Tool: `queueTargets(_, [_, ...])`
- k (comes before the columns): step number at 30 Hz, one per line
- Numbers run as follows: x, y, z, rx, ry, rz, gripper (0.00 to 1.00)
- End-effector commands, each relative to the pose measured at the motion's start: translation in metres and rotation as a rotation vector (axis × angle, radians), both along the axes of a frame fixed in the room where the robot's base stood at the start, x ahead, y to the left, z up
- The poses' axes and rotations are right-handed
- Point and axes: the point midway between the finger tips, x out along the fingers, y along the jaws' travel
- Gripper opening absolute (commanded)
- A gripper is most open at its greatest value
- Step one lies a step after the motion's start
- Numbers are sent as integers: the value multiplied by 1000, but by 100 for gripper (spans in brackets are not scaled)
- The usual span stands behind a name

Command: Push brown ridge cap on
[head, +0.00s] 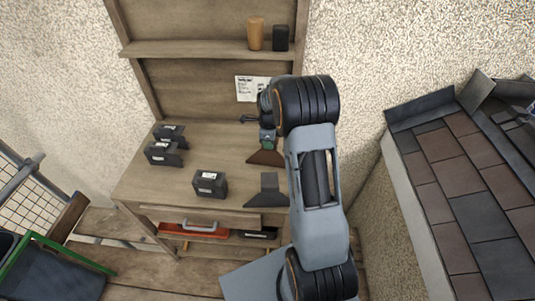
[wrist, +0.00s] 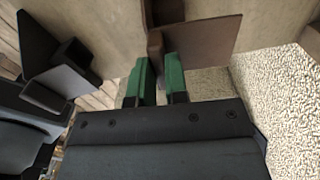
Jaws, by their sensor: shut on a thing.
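The brown ridge cap (head: 264,158) is at the back right of the workbench in the head view, partly hidden under my gripper (head: 267,141). In the wrist view, my gripper (wrist: 159,82) has its green fingertips closed on an upright part of the brown cap (wrist: 212,38). The cap's flat brown wing spreads to the right. Whether the cap touches the bench or hangs just above it I cannot tell. The roof (head: 460,180), with brown and grey tiles, stands at the far right of the head view.
A dark grey cap (head: 268,191) lies on the bench (head: 232,150) in front of the brown one. Several black boxes (head: 209,184) stand to its left. A shelf (head: 200,48) holds a brown and a black cylinder.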

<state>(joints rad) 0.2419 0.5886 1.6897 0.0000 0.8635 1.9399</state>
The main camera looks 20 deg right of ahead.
Motion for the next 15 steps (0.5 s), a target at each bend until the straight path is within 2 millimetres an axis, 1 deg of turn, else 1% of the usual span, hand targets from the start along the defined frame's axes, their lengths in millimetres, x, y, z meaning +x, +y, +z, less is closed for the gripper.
queueTargets(8, [0, 0, 7, 0, -2, 0, 0])
queueTargets(15, [0, 0, 22, 0, -2, 0, 0])
